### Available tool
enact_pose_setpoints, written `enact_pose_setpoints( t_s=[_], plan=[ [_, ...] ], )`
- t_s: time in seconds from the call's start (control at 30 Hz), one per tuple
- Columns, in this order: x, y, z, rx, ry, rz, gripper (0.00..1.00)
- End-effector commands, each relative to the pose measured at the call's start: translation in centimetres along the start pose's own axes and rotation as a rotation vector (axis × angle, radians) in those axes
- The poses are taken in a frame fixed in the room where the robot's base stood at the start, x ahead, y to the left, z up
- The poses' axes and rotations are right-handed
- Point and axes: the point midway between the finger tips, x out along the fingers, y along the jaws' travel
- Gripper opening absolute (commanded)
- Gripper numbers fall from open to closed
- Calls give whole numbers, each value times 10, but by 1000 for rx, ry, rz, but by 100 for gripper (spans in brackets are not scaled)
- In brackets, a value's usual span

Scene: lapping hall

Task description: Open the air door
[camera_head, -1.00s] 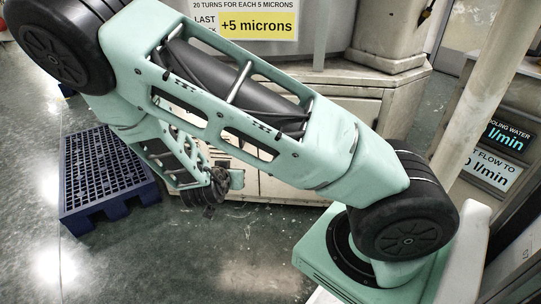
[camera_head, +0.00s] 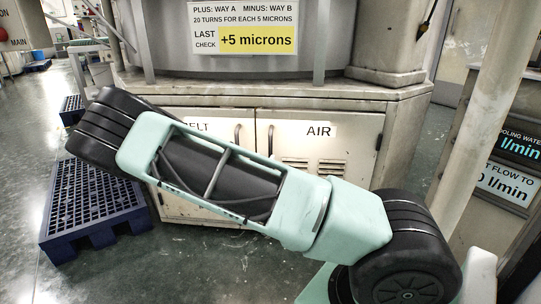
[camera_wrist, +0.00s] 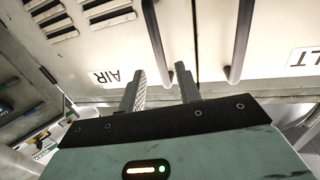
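The AIR door (camera_head: 345,150) is the right one of two cream cabinet doors in the head view. It looks shut, with louvre slots and a dark upright bar handle (camera_head: 271,140) near its left edge. In the wrist view the picture is upside down: the AIR door (camera_wrist: 95,45) fills the left and its handle (camera_wrist: 154,35) runs down toward my gripper (camera_wrist: 160,70). My gripper is open, with one finger on each side of the handle's end in the picture. I cannot tell whether they touch it. In the head view my arm hides the gripper.
The BELT door (camera_head: 215,150) is to the left; its handle (camera_wrist: 240,40) is close beside my gripper in the wrist view. A blue pallet (camera_head: 95,205) lies on the floor at left. A pale post (camera_head: 490,110) stands at right. A sign (camera_head: 243,27) hangs above.

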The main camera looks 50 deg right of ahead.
Motion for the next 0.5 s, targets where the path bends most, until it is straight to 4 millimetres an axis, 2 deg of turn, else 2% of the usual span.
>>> enact_pose_setpoints(
  t_s=[0.03,0.2,0.4,0.5],
  plan=[
    [12,1,4,2,1,3,34],
    [44,0,3,2,1,2,34],
    [70,0,2,1,0,1,34],
    [75,0,1,0,0,-1,34]
  ],
)
